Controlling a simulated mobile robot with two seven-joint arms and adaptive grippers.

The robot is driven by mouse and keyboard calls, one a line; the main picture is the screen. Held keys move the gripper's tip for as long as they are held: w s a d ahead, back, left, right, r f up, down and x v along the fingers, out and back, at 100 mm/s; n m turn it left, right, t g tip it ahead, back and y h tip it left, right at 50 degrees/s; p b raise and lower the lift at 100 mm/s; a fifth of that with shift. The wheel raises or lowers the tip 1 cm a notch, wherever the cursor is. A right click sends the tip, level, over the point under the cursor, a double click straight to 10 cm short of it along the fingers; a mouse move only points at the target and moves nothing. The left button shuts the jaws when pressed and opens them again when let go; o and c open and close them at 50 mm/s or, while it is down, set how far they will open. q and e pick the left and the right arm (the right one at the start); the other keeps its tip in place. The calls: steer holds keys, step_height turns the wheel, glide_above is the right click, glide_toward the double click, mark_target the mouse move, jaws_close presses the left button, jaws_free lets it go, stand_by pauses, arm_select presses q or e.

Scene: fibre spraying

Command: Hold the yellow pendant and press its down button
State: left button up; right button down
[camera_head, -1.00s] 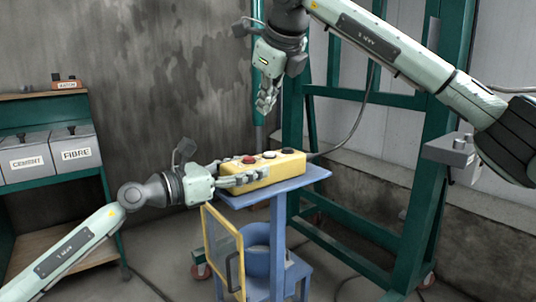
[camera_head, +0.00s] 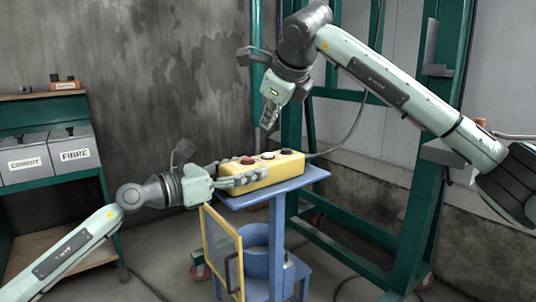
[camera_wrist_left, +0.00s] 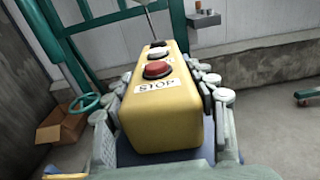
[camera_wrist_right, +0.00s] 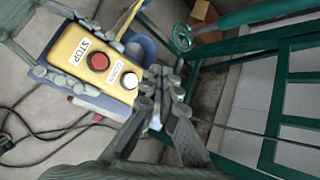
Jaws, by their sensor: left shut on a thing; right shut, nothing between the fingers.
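The yellow pendant (camera_head: 280,168) lies along the small blue table, with a red STOP button (camera_head: 248,160), a white button (camera_head: 268,155) and a black button (camera_head: 287,151) on top. My left gripper (camera_head: 240,180) is shut around the pendant's near end; the left wrist view shows fingers on both sides of the yellow body (camera_wrist_left: 160,120). My right gripper (camera_head: 268,122) is shut and empty, above the pendant and apart from it. In the right wrist view its fingers (camera_wrist_right: 162,78) appear beside the white button (camera_wrist_right: 129,80), whose label is partly readable; the black button is hidden there.
The blue table (camera_head: 315,174) has little free top around the pendant. A cable (camera_head: 345,140) runs from the pendant's far end. A green frame (camera_head: 425,180) stands behind on the right. A green shelf (camera_head: 60,182) with CEMENT and FIBRE bins is at left.

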mark_target(269, 155)
steer(key=shift+f, duration=2.1)
steer(key=shift+f, duration=0.1)
steer(key=shift+f, duration=0.35)
